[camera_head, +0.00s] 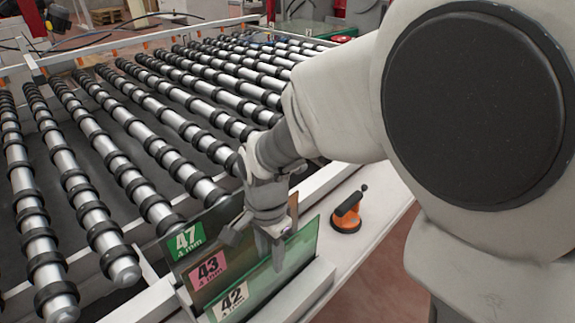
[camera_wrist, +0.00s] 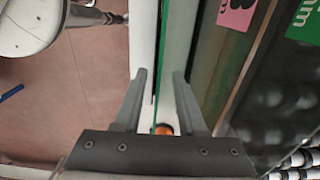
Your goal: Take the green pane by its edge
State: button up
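The green pane (camera_head: 258,283) stands on edge at the front of a rack, with a white "42 4 mm" label low at its left end. In the wrist view its edge (camera_wrist: 166,40) is a thin bright green line. My gripper (camera_head: 272,245) is at the pane's top edge, right of the label. In the wrist view my gripper (camera_wrist: 159,74) is open, one finger on each side of the green edge, with gaps showing. The far finger is hidden in the head view.
Close behind stand a pane with a pink "43" label (camera_head: 209,271) and one with a green "47" label (camera_head: 186,240). An orange and black suction cup (camera_head: 346,213) sits on the white ledge to the right. A roller conveyor (camera_head: 130,120) fills the left.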

aim_at(270, 265)
jog(key=f, duration=0.3)
jog(key=shift+s+f, duration=0.15)
jog(key=shift+s, duration=0.05)
jog(key=shift+c, duration=0.3)
grip_shut()
dwell(1.0)
